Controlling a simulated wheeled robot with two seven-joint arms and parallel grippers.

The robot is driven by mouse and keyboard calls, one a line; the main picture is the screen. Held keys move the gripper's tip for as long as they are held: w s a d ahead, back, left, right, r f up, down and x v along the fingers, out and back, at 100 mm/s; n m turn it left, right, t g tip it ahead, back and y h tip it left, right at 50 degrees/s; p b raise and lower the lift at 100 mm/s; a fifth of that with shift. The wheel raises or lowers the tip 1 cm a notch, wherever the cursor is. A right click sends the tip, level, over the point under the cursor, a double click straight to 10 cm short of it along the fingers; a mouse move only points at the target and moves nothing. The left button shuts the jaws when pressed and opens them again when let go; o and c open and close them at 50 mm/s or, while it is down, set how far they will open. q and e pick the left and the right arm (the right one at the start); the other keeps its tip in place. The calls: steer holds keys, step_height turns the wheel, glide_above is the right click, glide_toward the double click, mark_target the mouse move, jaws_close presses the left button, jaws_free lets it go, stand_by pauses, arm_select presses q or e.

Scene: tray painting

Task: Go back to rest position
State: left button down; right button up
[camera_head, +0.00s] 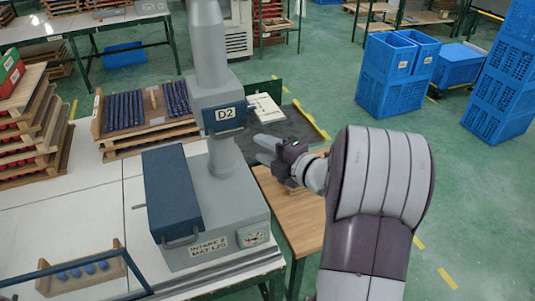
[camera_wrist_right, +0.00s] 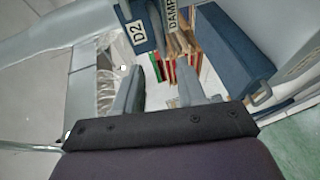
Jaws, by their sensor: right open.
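My right gripper (camera_head: 264,150) is at the middle of the head view, its fingers pointing left toward the grey machine (camera_head: 221,235) with the D2 label. In the right wrist view the two fingers of this gripper (camera_wrist_right: 160,88) are spread apart with nothing between them. It appears empty, near the machine's column and above or beside a wooden-topped table (camera_head: 300,225). I cannot tell the exact gap to the machine. My left arm and left gripper are not in view.
The machine has a blue lid (camera_head: 171,192) and stands on a white table (camera_head: 95,215). A wooden tray (camera_head: 98,117) with rows of dark blue pieces is behind it. Stacked wooden trays (camera_head: 40,150) stand at left. Blue crates (camera_head: 395,85) stand at right; green floor (camera_head: 480,190) is open there.

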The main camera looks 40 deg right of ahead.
steer(key=shift+s+d, duration=0.15)
steer(key=shift+s, duration=0.05)
steer(key=shift+s, duration=0.1)
